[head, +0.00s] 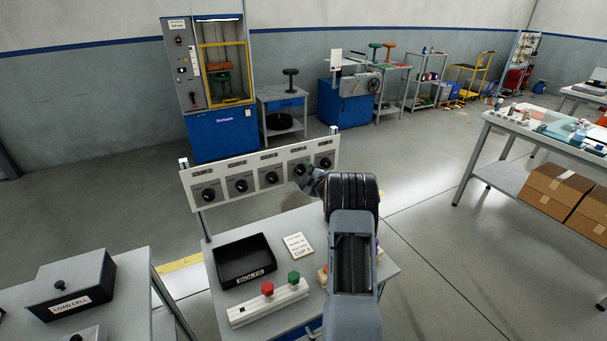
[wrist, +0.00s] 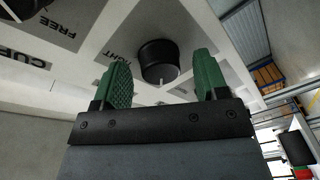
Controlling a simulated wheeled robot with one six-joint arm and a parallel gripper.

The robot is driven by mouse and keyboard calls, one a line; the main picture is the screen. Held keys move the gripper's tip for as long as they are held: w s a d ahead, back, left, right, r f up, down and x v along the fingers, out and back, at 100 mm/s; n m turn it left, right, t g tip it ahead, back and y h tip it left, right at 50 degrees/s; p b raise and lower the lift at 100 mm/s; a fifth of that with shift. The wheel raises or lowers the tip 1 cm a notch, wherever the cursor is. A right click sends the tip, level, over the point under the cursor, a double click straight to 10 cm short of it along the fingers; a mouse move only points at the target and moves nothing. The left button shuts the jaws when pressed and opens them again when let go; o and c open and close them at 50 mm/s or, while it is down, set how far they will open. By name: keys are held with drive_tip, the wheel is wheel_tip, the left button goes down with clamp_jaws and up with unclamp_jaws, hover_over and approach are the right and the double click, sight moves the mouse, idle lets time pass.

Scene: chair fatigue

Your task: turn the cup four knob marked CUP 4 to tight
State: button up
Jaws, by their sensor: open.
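A white panel (head: 222,190) carries a row of black knobs, each under a small plate too small to read. The fourth knob from the left (head: 300,169) is partly hidden by my gripper (head: 308,180). In the wrist view, a black knob (wrist: 158,62) shows between the open green fingers of my gripper (wrist: 162,72), with a gap visible on both sides. A small white mark is at its lower edge. A grey patch reading TIGHT (wrist: 115,50) lies to its left. I cannot read this knob's cup number.
Below the panel, a table (head: 222,299) holds a black BOLTS tray (head: 243,276), a CUP card (head: 299,245) and a box with red and green buttons (head: 266,308). In the wrist view, another knob (wrist: 20,8) is at upper left.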

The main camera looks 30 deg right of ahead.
drive_tip(key=shift+c, duration=0.4)
drive_tip(key=c, duration=0.8)
drive_tip(key=shift+c, duration=0.2)
drive_tip(key=m+b, duration=0.2)
drive_tip(key=m, duration=0.1)
drive_tip(key=shift+f+t+b, duration=0.25)
drive_tip(key=shift+t+b, duration=0.05)
drive_tip(key=m+b, duration=0.1)
drive_tip(key=m, duration=0.2)
drive_tip(key=m+b, duration=0.1)
drive_tip(key=m, duration=0.2)
drive_tip(key=shift+t+h, duration=0.3)
drive_tip(key=shift+h, duration=0.1)
drive_tip(key=m+h+b, duration=0.1)
drive_tip(key=m, duration=0.4)
drive_tip(key=shift+a+b, duration=0.1)
drive_tip(key=shift+b, duration=0.3)
drive_tip(key=m+h, duration=0.1)
drive_tip(key=m, duration=0.4)
drive_tip(key=shift+b, duration=0.35)
drive_tip(key=shift+r+m, duration=0.1)
drive_tip(key=shift+m, duration=0.4)
